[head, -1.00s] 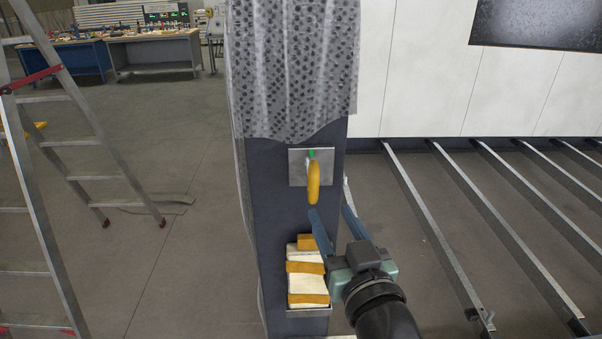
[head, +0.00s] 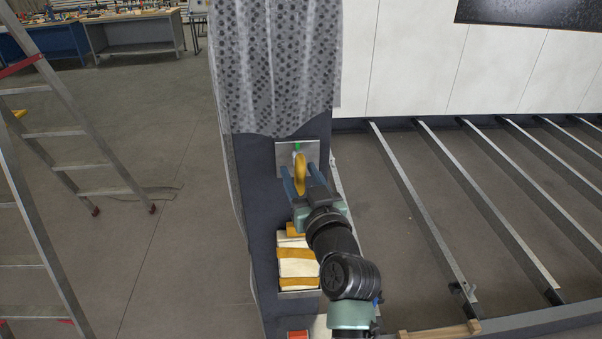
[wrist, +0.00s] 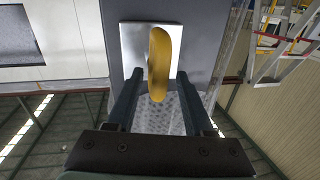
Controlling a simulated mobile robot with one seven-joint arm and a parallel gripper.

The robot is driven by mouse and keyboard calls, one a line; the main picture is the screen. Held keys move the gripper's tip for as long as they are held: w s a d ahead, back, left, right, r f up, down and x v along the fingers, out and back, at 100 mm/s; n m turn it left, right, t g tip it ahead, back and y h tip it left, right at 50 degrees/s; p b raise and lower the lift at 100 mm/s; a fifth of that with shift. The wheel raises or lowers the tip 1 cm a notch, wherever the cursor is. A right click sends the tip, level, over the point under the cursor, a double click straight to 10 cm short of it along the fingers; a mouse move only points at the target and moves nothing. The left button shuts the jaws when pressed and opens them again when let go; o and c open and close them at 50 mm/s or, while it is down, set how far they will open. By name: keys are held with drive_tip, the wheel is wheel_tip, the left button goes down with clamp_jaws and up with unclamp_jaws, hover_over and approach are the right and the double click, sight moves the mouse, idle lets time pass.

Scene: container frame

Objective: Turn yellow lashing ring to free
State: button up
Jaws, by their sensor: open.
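The yellow lashing ring (head: 300,174) hangs on a grey metal plate (head: 283,153) on the dark post (head: 255,190). A small green mark (head: 297,147) shows at the top of the plate. My gripper (head: 301,172) is open, with its two blue fingers on either side of the ring in the head view. In the wrist view the ring (wrist: 159,62) stands between and beyond the fingers (wrist: 155,78), with a gap on both sides. I cannot tell whether a finger touches it. The ring's far side and mount are partly hidden.
A patterned grey sheet (head: 275,75) covers the upper post. White packs with yellow bands (head: 297,268) sit on a ledge below the ring. A ladder (head: 75,150) stands left. Metal floor rails (head: 430,215) run on the right. Open floor lies between ladder and post.

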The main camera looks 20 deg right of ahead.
drive_tip(key=shift+c, duration=0.3)
drive_tip(key=shift+s, duration=0.1)
clamp_jaws()
drive_tip(key=shift+a, duration=0.1)
